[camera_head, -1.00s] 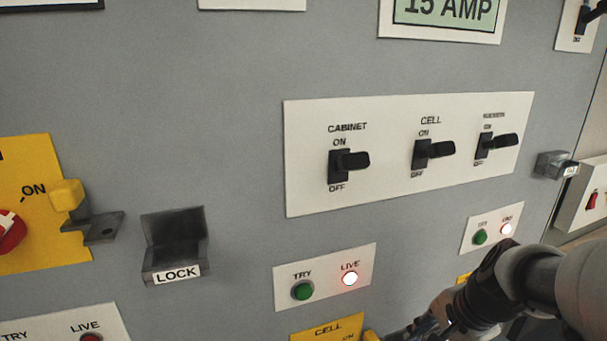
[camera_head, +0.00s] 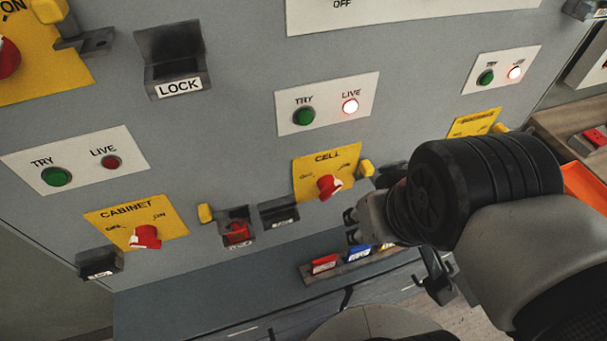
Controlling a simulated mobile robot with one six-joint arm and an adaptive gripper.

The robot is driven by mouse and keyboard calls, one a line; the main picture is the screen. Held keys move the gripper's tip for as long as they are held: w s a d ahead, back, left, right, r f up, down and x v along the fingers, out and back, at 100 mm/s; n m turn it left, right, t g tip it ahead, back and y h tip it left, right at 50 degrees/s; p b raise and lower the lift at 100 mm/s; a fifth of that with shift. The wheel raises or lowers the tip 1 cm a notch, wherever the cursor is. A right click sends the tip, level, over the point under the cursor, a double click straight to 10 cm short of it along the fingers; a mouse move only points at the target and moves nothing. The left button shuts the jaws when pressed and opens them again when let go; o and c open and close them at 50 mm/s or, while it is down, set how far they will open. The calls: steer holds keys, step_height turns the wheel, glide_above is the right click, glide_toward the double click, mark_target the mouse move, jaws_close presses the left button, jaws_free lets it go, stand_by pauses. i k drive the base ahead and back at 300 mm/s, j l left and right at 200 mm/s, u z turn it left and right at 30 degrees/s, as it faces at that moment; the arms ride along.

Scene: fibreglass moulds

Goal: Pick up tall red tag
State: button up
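A red block-like piece (camera_head: 324,264) stands at the left end of a low tray (camera_head: 312,282) below the panel, beside a blue and a yellow piece. Another red piece (camera_head: 238,232) sits in a small dark lock holder on the panel. I cannot tell which, if either, is the tall red tag. My gripper (camera_head: 352,227) is in front of the panel's lower part, above and right of the tray's red piece and apart from it. Its two dark fingertips are spread, with nothing visible between them. The wrist hides the gripper's far side.
The grey panel carries protruding red knobs, such as the cabinet knob (camera_head: 146,237) and the cell knob (camera_head: 329,187). An open LOCK holder (camera_head: 176,62) juts out at upper left. A bench (camera_head: 570,118) with red and orange items is at right.

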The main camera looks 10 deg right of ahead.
mark_target(325, 264)
steer(key=u, duration=0.15)
steer(key=k+j+z, duration=0.3)
steer(key=u, duration=1.2)
steer(key=k+l+u, duration=0.35)
steer(key=i+l, duration=0.05)
